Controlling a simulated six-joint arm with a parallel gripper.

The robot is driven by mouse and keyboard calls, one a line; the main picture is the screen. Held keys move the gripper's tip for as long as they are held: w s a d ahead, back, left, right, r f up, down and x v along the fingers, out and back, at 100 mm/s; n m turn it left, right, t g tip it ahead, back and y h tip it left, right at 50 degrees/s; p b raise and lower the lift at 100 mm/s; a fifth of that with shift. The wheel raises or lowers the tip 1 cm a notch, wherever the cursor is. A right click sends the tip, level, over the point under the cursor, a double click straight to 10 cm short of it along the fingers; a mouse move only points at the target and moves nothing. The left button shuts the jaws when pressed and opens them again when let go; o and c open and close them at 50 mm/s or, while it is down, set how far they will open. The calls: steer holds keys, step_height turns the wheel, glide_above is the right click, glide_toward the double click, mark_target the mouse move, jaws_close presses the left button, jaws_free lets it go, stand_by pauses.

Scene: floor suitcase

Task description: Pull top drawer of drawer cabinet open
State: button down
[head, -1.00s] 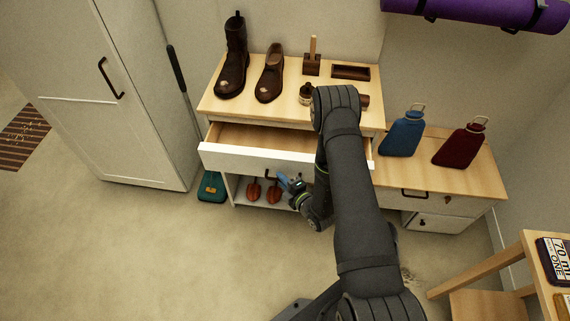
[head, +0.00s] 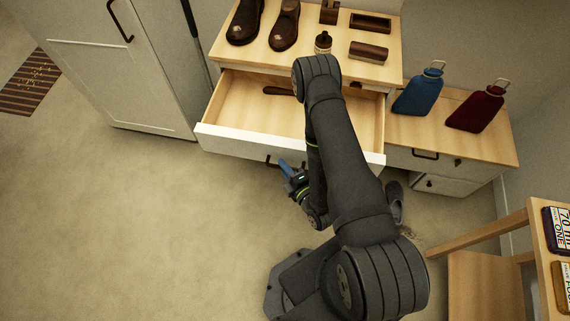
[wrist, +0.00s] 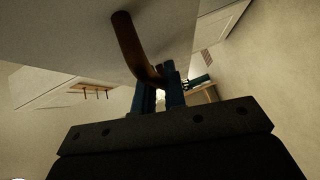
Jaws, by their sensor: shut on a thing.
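The drawer cabinet (head: 392,68) stands against the wall with shoes on its top. Its top drawer (head: 235,140) is pulled well out, with a white front and a pale wood inside. A dark item (head: 278,91) lies in the drawer toward the back. The drawer's dark curved handle (wrist: 128,45) crosses the wrist view. My gripper (wrist: 160,92) is shut on this handle, its blue fingers either side of the bar. In the head view my gripper (head: 285,168) is at the drawer front, partly hidden by my arm.
A boot (head: 245,22), a shoe (head: 285,28), a bottle (head: 322,43) and a brush (head: 368,51) are on the cabinet top. A lower cabinet (head: 470,140) with a blue flask (head: 420,93) and a red flask (head: 477,109) stands at right. A stool (head: 485,240) is at lower right. The floor (head: 130,220) at left is clear.

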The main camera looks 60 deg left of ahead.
steer(key=shift+s+d, duration=0.2)
steer(key=c, duration=1.6)
jaws_free()
steer(key=shift+o, duration=0.5)
steer(key=d+r, duration=0.1)
steer(key=d, duration=0.6)
steer(key=shift+d, duration=0.2)
steer(key=shift+a, duration=0.1)
